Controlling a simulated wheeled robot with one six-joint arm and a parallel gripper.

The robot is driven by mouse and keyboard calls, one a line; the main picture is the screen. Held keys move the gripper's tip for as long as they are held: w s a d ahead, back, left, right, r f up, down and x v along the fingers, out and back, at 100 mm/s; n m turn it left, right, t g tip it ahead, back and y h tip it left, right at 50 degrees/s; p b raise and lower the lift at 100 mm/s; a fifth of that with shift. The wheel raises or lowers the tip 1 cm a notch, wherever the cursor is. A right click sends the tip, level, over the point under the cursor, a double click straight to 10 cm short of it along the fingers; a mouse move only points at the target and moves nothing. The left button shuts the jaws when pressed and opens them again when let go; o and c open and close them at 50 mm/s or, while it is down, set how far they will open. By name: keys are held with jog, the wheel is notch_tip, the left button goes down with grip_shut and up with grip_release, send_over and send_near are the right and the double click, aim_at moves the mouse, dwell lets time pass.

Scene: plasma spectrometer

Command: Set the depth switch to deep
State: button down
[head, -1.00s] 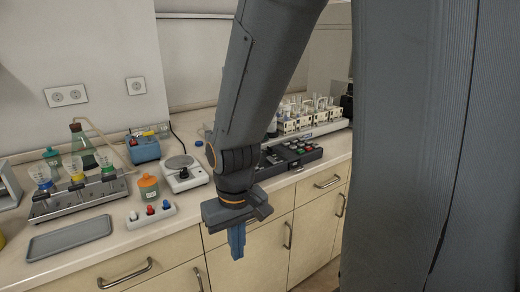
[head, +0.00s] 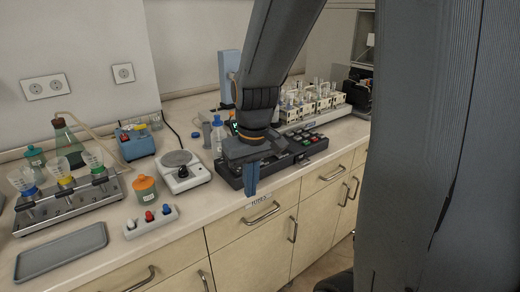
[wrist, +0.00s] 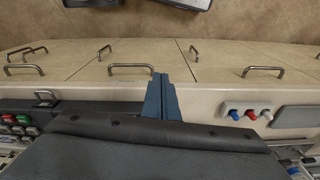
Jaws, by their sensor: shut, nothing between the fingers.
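My gripper (head: 251,185) points down with its blue fingers together and nothing between them. In the head view it hangs at the counter's front edge, in front of the left part of a black control panel (head: 312,151) with red, green and pale buttons. In the wrist view the shut fingers (wrist: 158,88) show at the middle, and the panel's buttons (wrist: 21,127) are at the left edge. My arm and gripper cover part of the panel. I cannot make out which control is the depth switch, or its setting.
A white scale (head: 184,175), a bottle (head: 218,134) and an orange-lidded jar (head: 147,190) stand left of the panel. A strip with blue, red and white pegs (head: 151,221) lies near the front edge. A sample rack (head: 318,105) stands behind. Drawer handles (head: 262,213) jut out below.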

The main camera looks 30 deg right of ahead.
jog(key=w+d+r+n+t+p, duration=0.1)
jog(key=w+d+r+p, duration=0.1)
jog(key=w+d+r, duration=0.7)
jog(key=w+r, duration=0.3)
jog(key=r, duration=0.1)
jog(key=shift+d+r+n, duration=0.2)
jog(key=shift+r+n, duration=0.1)
jog(key=shift+r, duration=0.1)
jog(key=f+p, duration=0.1)
jog(key=f, duration=0.3)
jog(key=w+f+p, duration=0.1)
jog(key=f, duration=0.3)
jog(key=f+p, duration=0.2)
jog(key=f, duration=0.2)
jog(key=shift+w+a, duration=0.2)
jog(key=shift+w, duration=0.1)
jog(key=shift+f, duration=0.9)
jog(key=shift+s+d+f, duration=0.1)
jog(key=shift+s+f, duration=0.25)
jog(key=shift+f, duration=0.2)
jog(key=shift+r, duration=0.1)
